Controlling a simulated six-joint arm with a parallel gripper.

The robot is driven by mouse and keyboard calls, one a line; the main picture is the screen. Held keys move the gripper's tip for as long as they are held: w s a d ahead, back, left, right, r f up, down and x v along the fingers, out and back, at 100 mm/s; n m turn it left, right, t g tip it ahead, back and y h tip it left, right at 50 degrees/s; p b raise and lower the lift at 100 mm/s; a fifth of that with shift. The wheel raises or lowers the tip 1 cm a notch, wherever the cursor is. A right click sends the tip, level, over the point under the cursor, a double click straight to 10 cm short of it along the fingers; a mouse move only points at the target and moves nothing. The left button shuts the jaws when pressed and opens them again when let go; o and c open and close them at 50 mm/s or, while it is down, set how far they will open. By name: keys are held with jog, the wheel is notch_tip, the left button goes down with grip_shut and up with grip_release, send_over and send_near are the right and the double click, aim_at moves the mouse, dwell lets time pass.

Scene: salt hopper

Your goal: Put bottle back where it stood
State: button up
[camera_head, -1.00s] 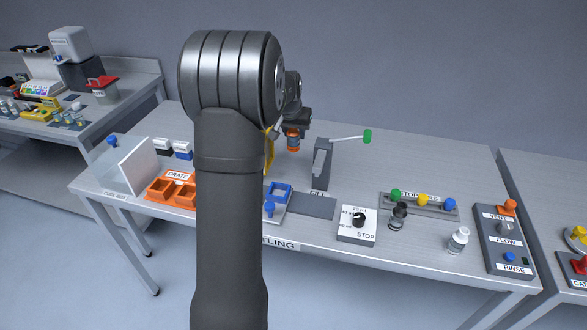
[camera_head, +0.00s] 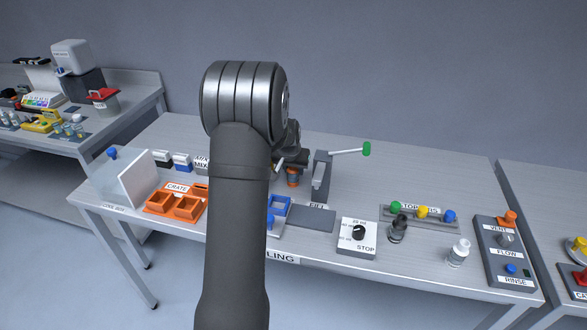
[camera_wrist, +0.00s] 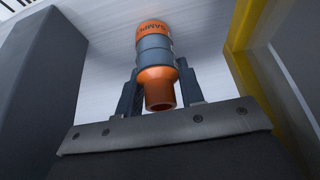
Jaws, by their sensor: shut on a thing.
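My gripper (camera_head: 292,170) is shut on an orange and dark grey bottle (camera_head: 293,181). The wrist view shows the bottle (camera_wrist: 154,48) between the two dark fingers (camera_wrist: 157,88), its orange neck toward the camera. Its orange band carries lettering that begins "SAMPL". In the head view the bottle is just left of the grey fill stand (camera_head: 321,178), behind the blue fixture (camera_head: 278,208). I cannot tell whether its base touches anything.
The fill stand's green-tipped lever (camera_head: 352,151) reaches right. A dial box (camera_head: 357,236), a dark vial (camera_head: 398,228), a stopper rack (camera_head: 436,219), a white bottle (camera_head: 459,252) and a control panel (camera_head: 505,250) stand to the right. The back right tabletop is clear.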

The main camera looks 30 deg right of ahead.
jog(key=o, duration=1.1)
jog(key=v, duration=1.2)
jog(key=x, duration=1.2)
jog(key=shift+f, duration=0.25)
notch_tip(320, 180, up, 3)
jog(key=shift+f, duration=0.15)
jog(key=shift+r, duration=0.45)
